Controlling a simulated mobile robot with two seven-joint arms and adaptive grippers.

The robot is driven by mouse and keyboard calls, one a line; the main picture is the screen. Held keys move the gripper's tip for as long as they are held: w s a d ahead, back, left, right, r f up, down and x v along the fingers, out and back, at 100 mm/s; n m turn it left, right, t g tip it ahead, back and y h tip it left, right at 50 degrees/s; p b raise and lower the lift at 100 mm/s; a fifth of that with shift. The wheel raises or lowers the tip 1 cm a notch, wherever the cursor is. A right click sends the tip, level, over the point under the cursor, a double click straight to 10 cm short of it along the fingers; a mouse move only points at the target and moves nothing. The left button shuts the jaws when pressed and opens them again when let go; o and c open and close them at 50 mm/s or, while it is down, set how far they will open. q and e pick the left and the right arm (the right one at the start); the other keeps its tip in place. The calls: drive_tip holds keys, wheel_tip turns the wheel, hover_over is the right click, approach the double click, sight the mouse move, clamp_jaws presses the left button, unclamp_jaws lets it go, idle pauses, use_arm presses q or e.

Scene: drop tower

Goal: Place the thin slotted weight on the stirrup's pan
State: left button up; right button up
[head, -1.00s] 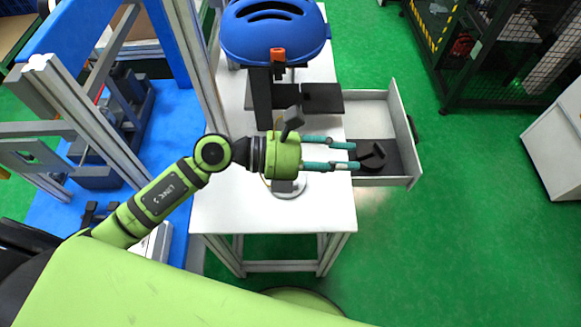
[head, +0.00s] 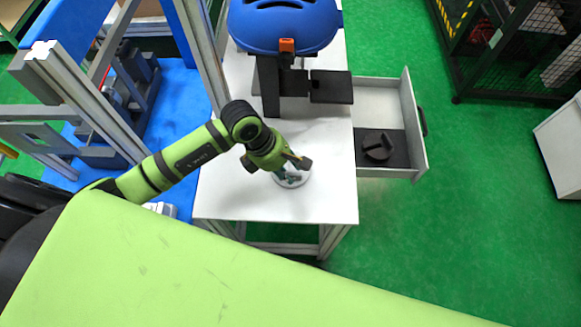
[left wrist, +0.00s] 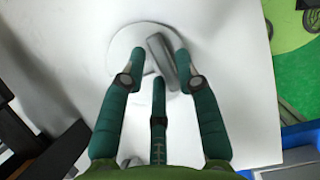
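My left gripper (head: 291,178) points down over a pale round disc (head: 304,184) on the white table. In the left wrist view its green fingers (left wrist: 160,75) are spread apart. A grey, narrow upright piece (left wrist: 160,48) rises from the round disc (left wrist: 120,45) close to the right fingertip; contact cannot be told. A dark slotted weight (head: 378,147) lies on a black insert in the open drawer, away from the gripper. Which piece is the stirrup or its pan is not clear. My right gripper is not in view.
The white table (head: 230,190) has free room at its front. A blue-topped machine (head: 284,25) with black plates (head: 331,88) stands at the back. The drawer (head: 418,145) sticks out at right. A grey frame (head: 90,100) stands at left.

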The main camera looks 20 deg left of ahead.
use_arm(q)
drive_tip(key=shift+d+f, duration=0.1)
drive_tip(key=shift+f, duration=0.2)
clamp_jaws()
drive_tip(key=shift+w+r, duration=0.2)
